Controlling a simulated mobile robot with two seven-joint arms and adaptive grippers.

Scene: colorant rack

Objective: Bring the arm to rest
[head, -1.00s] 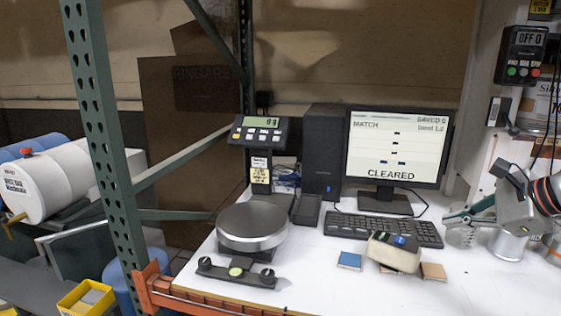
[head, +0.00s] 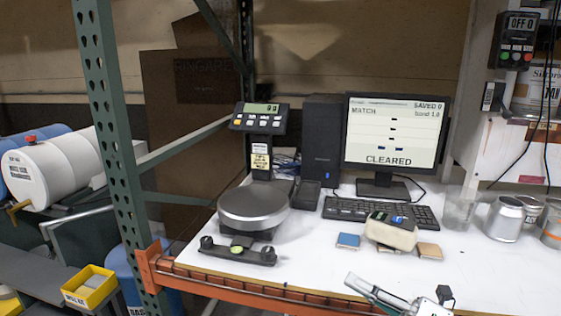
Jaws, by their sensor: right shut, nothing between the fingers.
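My right gripper (head: 354,283) shows at the bottom of the head view, over the front edge of the white bench (head: 320,263). Its fingers are shut and empty, pointing up and to the left. It is apart from everything on the bench. Only the gripper and a little of its mount show; the rest of the arm is below the frame. My left gripper is not in view.
A scale (head: 253,207), keyboard (head: 380,213), monitor (head: 394,135), pale handheld device (head: 391,233) and small colour tiles (head: 348,241) stand on the bench. A clear glass (head: 459,211) and metal cans (head: 505,218) stand at the right. The bench's front right is clear.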

